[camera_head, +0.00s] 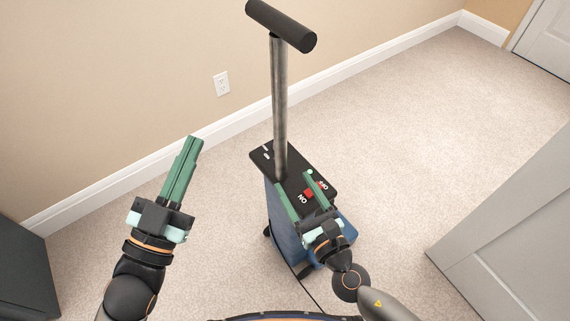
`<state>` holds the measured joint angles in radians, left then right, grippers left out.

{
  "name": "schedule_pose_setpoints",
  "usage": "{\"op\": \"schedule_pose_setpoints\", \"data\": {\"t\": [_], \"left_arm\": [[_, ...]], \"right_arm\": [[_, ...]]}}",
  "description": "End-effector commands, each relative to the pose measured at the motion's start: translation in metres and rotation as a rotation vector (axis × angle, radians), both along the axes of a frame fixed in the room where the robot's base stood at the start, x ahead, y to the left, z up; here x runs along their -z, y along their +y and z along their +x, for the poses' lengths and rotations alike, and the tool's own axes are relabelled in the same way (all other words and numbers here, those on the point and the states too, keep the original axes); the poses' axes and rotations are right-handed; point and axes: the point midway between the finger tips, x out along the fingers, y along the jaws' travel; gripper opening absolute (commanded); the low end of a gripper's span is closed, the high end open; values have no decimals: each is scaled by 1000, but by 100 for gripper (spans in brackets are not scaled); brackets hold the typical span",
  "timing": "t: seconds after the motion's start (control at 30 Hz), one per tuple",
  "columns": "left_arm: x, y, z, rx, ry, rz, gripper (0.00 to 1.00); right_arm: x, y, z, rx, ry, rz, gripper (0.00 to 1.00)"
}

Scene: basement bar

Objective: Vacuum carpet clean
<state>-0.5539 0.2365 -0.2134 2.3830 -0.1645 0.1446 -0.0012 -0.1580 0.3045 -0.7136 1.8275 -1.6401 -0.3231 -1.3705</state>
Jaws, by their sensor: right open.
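The vacuum (266,192) stands upright on the beige carpet (450,110). It has a blue body, a black top panel with a red switch, and a metal pole (279,105) ending in a black crossbar handle (281,26). My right gripper (296,181) is open over the top panel. Its fingers lie to either side of the red switch (309,193); I cannot tell whether they touch the panel. My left gripper (191,142) is shut and empty, left of the vacuum and apart from it. My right gripper hides part of the vacuum's front.
A beige wall with a white baseboard (376,63) and an outlet (221,84) runs behind the vacuum. A grey door (510,220) stands at the right, and a dark cabinet (22,275) at the lower left. A black cord (308,291) lies near the vacuum. Carpet is clear at upper right.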

Motion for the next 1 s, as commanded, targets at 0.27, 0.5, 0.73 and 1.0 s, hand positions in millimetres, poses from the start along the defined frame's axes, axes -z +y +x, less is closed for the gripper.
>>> {"op": "schedule_pose_setpoints", "data": {"t": [0.27, 0.5, 0.73, 1.0], "left_arm": [[13, 1, 4, -8, 53, 2, 0], [11, 1, 3, -6, 39, 2, 0], [2, 0, 1, -3, 15, -3, 0], [2, 0, 0, -2, 13, -4, 0]], "right_arm": [[-1, 23, 49, 1, -2, 2, 69], [0, 33, 71, 0, 0, 1, 69], [0, 34, 74, 0, 1, 0, 69], [0, 34, 74, 0, 0, 0, 55]]}}
